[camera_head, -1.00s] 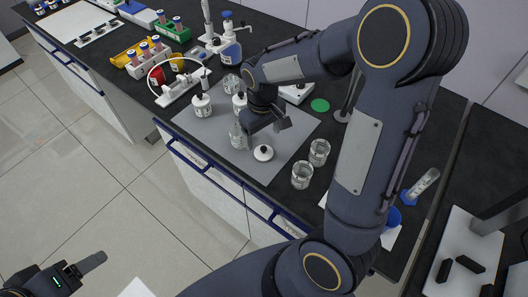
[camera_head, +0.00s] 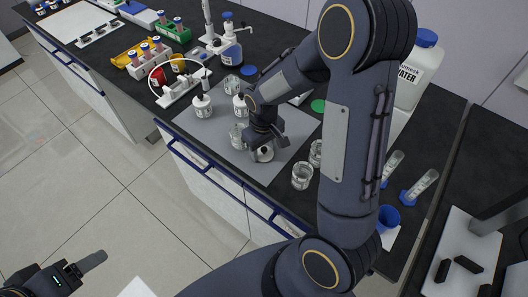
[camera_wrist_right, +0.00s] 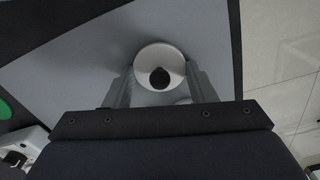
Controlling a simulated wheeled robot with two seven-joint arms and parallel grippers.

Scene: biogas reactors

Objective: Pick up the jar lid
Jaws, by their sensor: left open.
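The jar lid is a white disc with a black knob (camera_wrist_right: 160,76); it lies on the grey mat (camera_head: 214,139) near the bench's front edge. In the head view the lid (camera_head: 265,154) is partly hidden by my right gripper (camera_head: 268,146). My right gripper is directly over it, pointing down. In the wrist view the two fingers (camera_wrist_right: 160,70) stand apart on either side of the lid; I cannot tell whether they touch it. My left gripper (camera_head: 84,270) is open and empty over the floor at the lower left, far from the bench.
White bottles with black caps (camera_head: 203,106) and a glass jar (camera_head: 238,136) stand on the mat left of my right gripper. A glass beaker (camera_head: 302,176) stands close to its right, with another partly hidden by my arm. A blue bench rail (camera_head: 215,172) runs along the front.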

